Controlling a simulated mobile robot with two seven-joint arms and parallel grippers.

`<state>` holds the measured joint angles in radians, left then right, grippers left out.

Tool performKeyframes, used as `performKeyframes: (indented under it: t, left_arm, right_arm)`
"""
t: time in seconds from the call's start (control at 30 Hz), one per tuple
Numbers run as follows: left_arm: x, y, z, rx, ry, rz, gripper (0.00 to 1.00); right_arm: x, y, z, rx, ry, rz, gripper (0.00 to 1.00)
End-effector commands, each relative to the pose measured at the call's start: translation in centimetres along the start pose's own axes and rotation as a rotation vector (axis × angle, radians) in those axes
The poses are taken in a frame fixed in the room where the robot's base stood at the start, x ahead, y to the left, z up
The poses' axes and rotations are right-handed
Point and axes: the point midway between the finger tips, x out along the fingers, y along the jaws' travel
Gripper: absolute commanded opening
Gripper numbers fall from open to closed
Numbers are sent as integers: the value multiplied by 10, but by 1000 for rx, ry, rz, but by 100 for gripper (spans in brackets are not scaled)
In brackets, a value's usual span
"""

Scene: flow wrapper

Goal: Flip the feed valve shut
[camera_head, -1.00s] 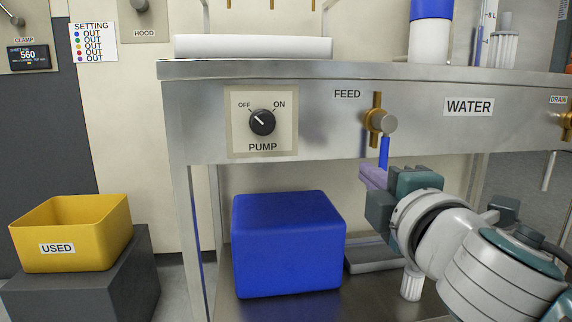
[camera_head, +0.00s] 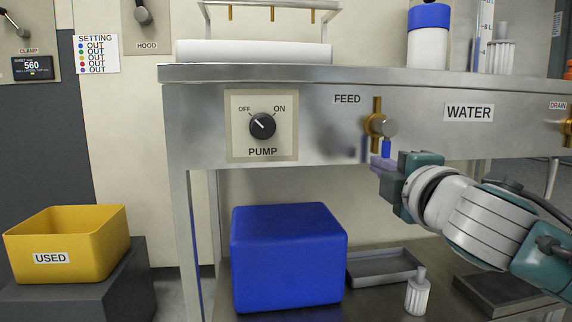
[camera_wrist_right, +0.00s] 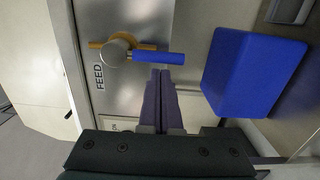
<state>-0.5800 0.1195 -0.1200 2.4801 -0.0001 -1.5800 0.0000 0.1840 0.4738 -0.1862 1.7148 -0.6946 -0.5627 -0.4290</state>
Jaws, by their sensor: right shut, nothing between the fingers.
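The feed valve (camera_head: 386,127) sits on the steel panel beside the FEED label, with a vertical brass pipe and a round grey hub. Its blue handle (camera_head: 386,148) points down along the pipe. In the right wrist view the handle (camera_wrist_right: 157,57) lies across just beyond the fingertips. My right gripper (camera_head: 382,163) is shut and empty, its purple fingers at the handle's lower end and partly covering it in the head view. In the wrist view its fingertips (camera_wrist_right: 162,75) are beside the handle; whether they touch it I cannot tell. My left gripper is not in view.
The pump knob (camera_head: 262,126) is left of the valve, and the WATER label (camera_head: 469,112) is right of it. A blue box (camera_head: 288,258), a grey tray (camera_head: 385,268) and a small white bottle (camera_head: 418,294) stand on the shelf below. A yellow USED bin (camera_head: 68,245) stands left.

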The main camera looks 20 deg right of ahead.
Motion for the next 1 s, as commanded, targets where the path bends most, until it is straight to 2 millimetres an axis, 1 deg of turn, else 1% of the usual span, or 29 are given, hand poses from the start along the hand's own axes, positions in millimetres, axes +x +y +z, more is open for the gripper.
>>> performKeyframes:
  t: [0.67,1.0]
  left_arm:
    - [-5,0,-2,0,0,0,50]
    - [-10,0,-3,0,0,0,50]
  right_arm:
    - [0,-2,6,-111,0,5,0]
    - [1,-3,13,-207,-2,9,0]
